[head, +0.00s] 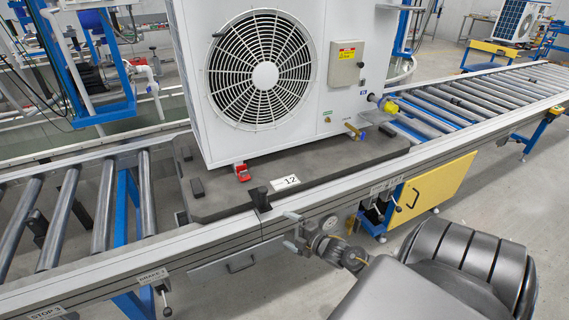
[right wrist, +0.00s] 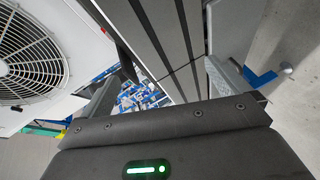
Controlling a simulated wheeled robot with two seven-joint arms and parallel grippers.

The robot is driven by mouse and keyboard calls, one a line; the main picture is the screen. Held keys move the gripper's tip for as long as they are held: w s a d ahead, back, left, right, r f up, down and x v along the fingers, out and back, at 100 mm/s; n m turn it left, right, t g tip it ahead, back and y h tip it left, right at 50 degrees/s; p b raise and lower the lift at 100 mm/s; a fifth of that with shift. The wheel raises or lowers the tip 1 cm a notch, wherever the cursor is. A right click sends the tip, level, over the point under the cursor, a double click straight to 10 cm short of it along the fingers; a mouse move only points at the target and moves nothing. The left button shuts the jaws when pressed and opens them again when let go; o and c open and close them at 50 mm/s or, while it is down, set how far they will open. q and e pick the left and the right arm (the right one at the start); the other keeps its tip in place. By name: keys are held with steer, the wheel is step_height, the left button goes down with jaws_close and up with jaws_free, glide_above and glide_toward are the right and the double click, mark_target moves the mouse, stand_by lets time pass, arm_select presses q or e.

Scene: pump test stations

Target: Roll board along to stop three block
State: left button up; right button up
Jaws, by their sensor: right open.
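The dark grey board (head: 225,201) lies on the roller conveyor in the head view, carrying a large white fan unit (head: 190,100). A white tag reading 12 (head: 285,183) is on its front part, and a small black block (head: 260,198) stands at its front edge. The STOP 3 label (head: 48,313) is on the front rail at the lower left. A dark block (head: 38,222) shows between the rollers there; I cannot tell if it is the stop. My right gripper (head: 292,231) is open and empty just outside the front rail, right of the black block. My left gripper is out of view.
Bare rollers (head: 105,205) lie left of the board, with free room there. The BRAKE 2 lever (head: 163,295) hangs below the front rail. A yellow cabinet (head: 430,190) stands under the conveyor at right. The fan unit (right wrist: 30,55) also shows in the right wrist view.

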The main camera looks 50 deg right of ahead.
step_height(320, 180, up, 9)
steer(key=w+n+t+y, duration=0.2)
steer(key=w+n, duration=0.1)
steer(key=n, duration=0.1)
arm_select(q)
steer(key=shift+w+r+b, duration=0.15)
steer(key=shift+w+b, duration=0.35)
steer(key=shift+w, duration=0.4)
arm_select(e)
steer(key=w, duration=0.3)
steer(key=w+a, duration=0.1)
steer(key=w, duration=0.6)
steer(key=shift+w+a+r, duration=0.1)
steer(key=shift+w+a, duration=0.05)
steer(key=shift+a, duration=0.25)
